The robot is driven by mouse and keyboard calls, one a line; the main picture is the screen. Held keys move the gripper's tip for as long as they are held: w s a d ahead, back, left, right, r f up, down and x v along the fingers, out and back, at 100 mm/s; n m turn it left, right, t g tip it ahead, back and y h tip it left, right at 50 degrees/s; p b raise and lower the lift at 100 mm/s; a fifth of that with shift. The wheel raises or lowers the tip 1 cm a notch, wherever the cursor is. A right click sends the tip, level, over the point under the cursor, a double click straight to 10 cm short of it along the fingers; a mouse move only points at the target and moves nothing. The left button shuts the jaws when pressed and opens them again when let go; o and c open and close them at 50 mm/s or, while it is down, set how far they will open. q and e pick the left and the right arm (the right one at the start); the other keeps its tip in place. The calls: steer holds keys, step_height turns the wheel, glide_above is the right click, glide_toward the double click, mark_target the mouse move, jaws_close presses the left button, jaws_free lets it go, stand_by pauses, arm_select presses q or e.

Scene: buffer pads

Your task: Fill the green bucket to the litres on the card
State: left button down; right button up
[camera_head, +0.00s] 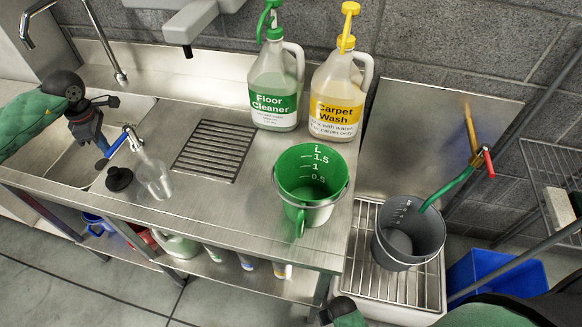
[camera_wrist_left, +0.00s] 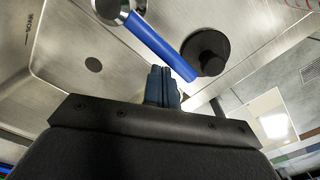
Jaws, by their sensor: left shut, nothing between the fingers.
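The green bucket (camera_head: 290,170) stands upright on the steel counter, with an L scale of 0.5, 1 and 1.5 inside. Its bottom is pale; I cannot tell whether it holds liquid. My left gripper (camera_head: 101,143) is shut and empty, close to the blue lever (camera_head: 116,143) of a small chrome tap. In the left wrist view its shut fingertips (camera_wrist_left: 162,72) sit beside the end of the blue lever (camera_wrist_left: 160,45); contact is unclear. Floor Cleaner (camera_head: 273,90) and Carpet Wash (camera_head: 339,95) jugs stand behind the bucket. I cannot make out a card. My right gripper is not in view.
A clear cup (camera_head: 154,181) and a black round stopper (camera_head: 119,179) are near the tap. A grey bucket (camera_head: 410,232) with a green hose stands on a low grate at right. A blue bin (camera_head: 497,275) is beyond. The counter's middle front is clear.

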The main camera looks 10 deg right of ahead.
mark_target(112, 149)
arm_select(q)
steer(key=shift+s+d, duration=0.25)
steer(key=shift+s+d, duration=0.25)
steer(key=shift+d, duration=0.25)
steer(key=shift+s+d, duration=0.25)
steer(key=shift+d, duration=0.3)
steer(key=shift+s+d+b, duration=0.25)
steer(key=shift+d+b, duration=0.2)
steer(key=shift+d, duration=0.55)
